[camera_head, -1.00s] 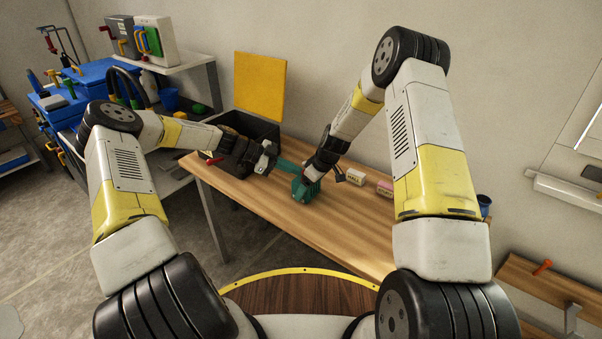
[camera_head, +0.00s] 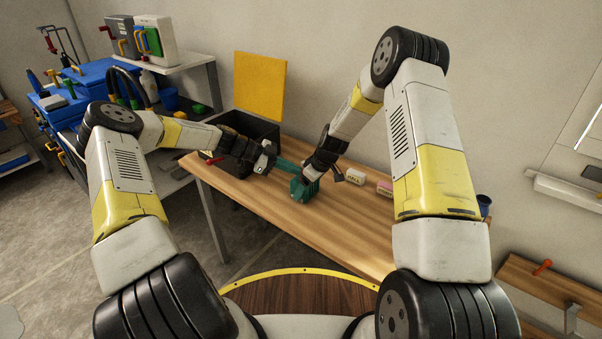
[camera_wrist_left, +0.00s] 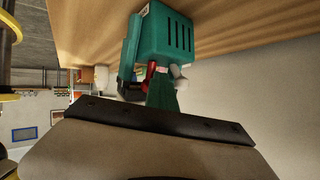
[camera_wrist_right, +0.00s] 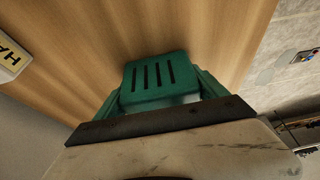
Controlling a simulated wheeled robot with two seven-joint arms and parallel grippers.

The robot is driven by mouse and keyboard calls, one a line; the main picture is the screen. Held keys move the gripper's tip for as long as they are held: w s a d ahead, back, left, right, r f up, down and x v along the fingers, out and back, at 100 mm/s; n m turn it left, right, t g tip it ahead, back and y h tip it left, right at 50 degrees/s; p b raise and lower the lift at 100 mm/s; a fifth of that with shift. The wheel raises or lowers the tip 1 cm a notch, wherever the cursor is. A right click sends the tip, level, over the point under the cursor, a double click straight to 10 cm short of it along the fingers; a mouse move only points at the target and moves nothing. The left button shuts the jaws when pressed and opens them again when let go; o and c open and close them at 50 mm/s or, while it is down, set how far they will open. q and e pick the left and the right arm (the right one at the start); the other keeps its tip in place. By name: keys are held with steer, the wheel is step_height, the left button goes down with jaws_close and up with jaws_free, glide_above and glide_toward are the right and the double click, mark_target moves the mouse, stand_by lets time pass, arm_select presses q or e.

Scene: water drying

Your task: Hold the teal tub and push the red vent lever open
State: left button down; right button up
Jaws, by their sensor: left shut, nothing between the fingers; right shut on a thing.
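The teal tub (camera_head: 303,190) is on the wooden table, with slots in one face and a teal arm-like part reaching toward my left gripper. It also shows in the left wrist view (camera_wrist_left: 166,42) and the right wrist view (camera_wrist_right: 156,82). The red vent lever (camera_wrist_left: 151,70) shows small beside the tub in the left wrist view; I cannot tell how far it is open. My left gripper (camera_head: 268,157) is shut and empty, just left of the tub. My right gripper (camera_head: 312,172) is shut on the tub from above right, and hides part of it.
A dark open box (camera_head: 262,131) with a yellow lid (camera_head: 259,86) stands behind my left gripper. A labelled white block (camera_head: 355,176) and a pink one (camera_head: 384,187) lie right of the tub. The table's front (camera_head: 290,222) is clear.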

arm_select(q)
steer(key=shift+w+a+r, duration=0.15)
steer(key=shift+a+r, duration=0.05)
steer(key=shift+r, duration=0.2)
steer(key=shift+a, duration=0.1)
arm_select(e)
steer(key=shift+f, duration=0.1)
